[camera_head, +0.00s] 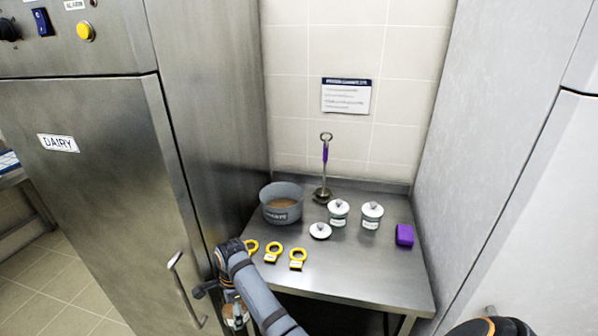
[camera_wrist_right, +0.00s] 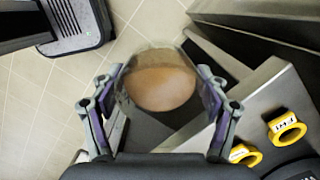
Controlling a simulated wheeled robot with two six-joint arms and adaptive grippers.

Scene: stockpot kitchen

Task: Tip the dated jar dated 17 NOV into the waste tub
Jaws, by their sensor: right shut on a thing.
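My right gripper (camera_wrist_right: 160,100) is shut on a clear jar with brown contents (camera_wrist_right: 160,88). The jar is open at the top. In the head view the gripper (camera_head: 228,300) holds the jar (camera_head: 237,316) off the table's left front edge, low beside the steel cabinet. Its date cannot be read. A grey round tub (camera_head: 281,205) with brown contents stands at the table's back left; its label is too small to read surely. Two white lidded jars (camera_head: 338,213) (camera_head: 372,216) stand right of it, dates unreadable. A loose white lid (camera_head: 320,231) lies in front of them. My left gripper is not in view.
Several yellow ring tags (camera_head: 272,255) lie along the table's (camera_head: 370,275) left front. A ladle with a purple handle (camera_head: 325,165) stands behind the jars. A purple block (camera_head: 404,235) is at the right. The DAIRY cabinet (camera_head: 100,200) bounds the left; the table's front right is clear.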

